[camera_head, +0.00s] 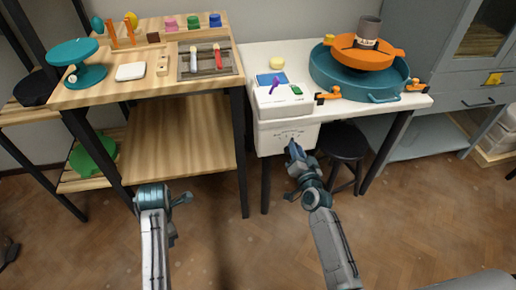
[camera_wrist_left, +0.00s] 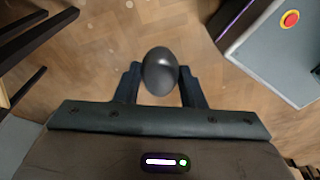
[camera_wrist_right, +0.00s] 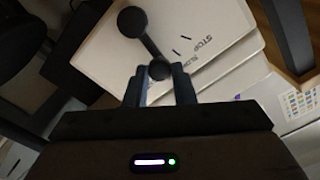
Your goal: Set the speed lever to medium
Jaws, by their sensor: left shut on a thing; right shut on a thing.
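The speed lever (camera_wrist_right: 147,45) is a dark bar with a round end at each side, on the front of a white box (camera_head: 270,138) under the pottery wheel's table. My right gripper (camera_wrist_right: 160,72) is shut on the lever's near round end; in the head view it (camera_head: 293,149) is at the box's lower front. The words STOP and, less clearly, SLOW show beside the lever; I cannot read which mark it points at. My left gripper (camera_wrist_left: 160,80) is shut on a dark egg-shaped thing (camera_wrist_left: 160,70), held above the floor.
The white table carries the teal basin (camera_head: 325,78) with an orange wheel (camera_head: 362,55). A black stool (camera_head: 345,140) stands just right of the box. A wooden bench (camera_head: 150,90) with tools is at the left. Open floor lies between bench and box.

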